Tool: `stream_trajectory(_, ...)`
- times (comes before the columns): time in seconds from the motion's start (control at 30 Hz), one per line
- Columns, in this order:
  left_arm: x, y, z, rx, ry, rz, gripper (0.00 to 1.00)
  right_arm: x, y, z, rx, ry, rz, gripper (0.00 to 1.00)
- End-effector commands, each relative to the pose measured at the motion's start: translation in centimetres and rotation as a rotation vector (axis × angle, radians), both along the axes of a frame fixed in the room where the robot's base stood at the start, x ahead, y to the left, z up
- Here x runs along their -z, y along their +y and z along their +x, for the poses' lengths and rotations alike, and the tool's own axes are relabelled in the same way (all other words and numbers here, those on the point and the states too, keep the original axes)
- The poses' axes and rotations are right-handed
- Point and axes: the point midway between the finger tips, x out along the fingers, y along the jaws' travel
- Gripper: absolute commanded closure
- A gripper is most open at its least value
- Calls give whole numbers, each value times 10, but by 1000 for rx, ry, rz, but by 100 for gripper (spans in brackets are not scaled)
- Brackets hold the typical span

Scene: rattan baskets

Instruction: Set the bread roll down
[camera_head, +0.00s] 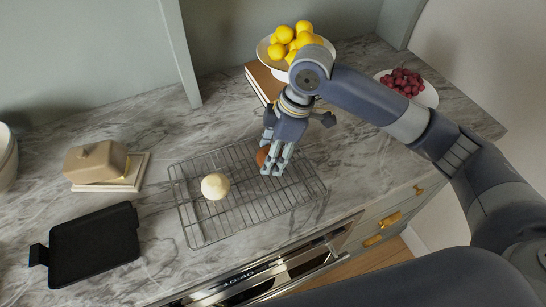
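My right gripper (273,167) reaches in from the right and points down over the right part of the wire cooling rack (189,222). Its fingers are closed around a small brown bread roll (262,157), which is partly hidden behind them. The roll is at or just above the rack's wires; I cannot tell whether it touches them. A pale round ball (215,186), like a bun or dough, sits on the left part of the rack. My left gripper is not in view.
A black tray (94,244) and a butter dish with a brown lid (97,162) are at the left. A stand of lemons (290,40) over a book (262,80) is behind the gripper. A bowl of red grapes (428,97) is at right. The rack's front middle is clear.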

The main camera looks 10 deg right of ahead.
Motion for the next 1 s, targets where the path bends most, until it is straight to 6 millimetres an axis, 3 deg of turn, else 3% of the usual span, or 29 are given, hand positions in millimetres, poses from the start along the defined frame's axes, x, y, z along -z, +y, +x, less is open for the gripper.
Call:
stream_trajectory(0.2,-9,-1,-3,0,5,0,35,27,-1,-2,1,5,-1,61)
stream_trajectory(0.57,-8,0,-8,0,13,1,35,33,0,-1,0,1,-1,61)
stream_trajectory(0.6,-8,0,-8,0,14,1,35,33,0,-1,0,1,-1,39)
stream_trajectory(0.67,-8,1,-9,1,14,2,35,33,0,-1,0,1,-1,25)
stream_trajectory(1.0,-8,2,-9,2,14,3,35,32,0,-1,0,1,-1,25)
